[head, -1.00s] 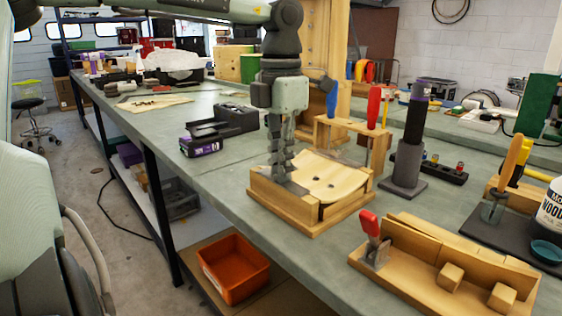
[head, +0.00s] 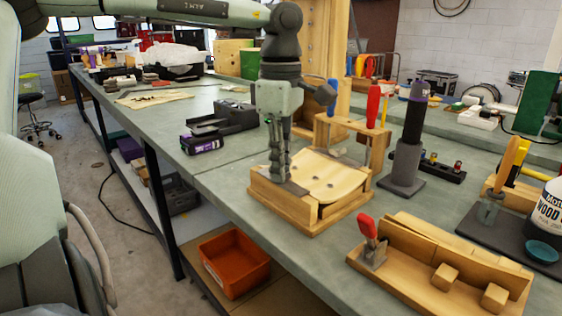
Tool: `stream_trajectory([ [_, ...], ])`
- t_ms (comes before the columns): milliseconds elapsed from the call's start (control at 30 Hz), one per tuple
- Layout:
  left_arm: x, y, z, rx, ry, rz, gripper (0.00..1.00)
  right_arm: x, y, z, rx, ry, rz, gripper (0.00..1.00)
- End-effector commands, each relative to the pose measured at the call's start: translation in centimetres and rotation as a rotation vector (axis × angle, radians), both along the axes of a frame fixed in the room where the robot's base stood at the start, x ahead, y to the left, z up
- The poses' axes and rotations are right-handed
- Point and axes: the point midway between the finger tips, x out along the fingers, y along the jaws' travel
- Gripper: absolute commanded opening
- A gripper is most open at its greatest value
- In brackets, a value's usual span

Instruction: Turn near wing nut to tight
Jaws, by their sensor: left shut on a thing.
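My left gripper (head: 279,168) points straight down at the near left corner of a wooden fixture (head: 300,222) on the bench. A grey metal plate (head: 296,187) lies at the corner under my fingertips. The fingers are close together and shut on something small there. The near wing nut is hidden by the fingers, so its angle cannot be seen. My right gripper is not in view.
A wooden rack with red and blue handled tools (head: 373,106) stands just behind the fixture. A dark cylinder on a base (head: 407,140) stands to the right. A wooden jig with a red toggle clamp (head: 368,228) sits in front. Bare bench lies left of the fixture.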

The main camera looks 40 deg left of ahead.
Motion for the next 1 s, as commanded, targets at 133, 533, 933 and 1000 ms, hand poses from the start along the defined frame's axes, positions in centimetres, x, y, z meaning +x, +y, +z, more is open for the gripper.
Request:
stream_trajectory([
  [133,0.0,0.0,0.1,0.001,0.001,-0.139,0.00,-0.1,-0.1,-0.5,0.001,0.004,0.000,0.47],
  [533,0.0,0.1,0.1,0.001,0.000,-0.513,0.00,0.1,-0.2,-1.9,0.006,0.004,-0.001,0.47],
  [933,0.0,0.1,0.1,0.001,0.000,-0.778,0.00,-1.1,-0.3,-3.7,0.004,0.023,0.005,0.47],
  [1000,0.0,0.1,0.1,0.002,0.000,-0.806,0.00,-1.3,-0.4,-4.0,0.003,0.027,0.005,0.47],
])
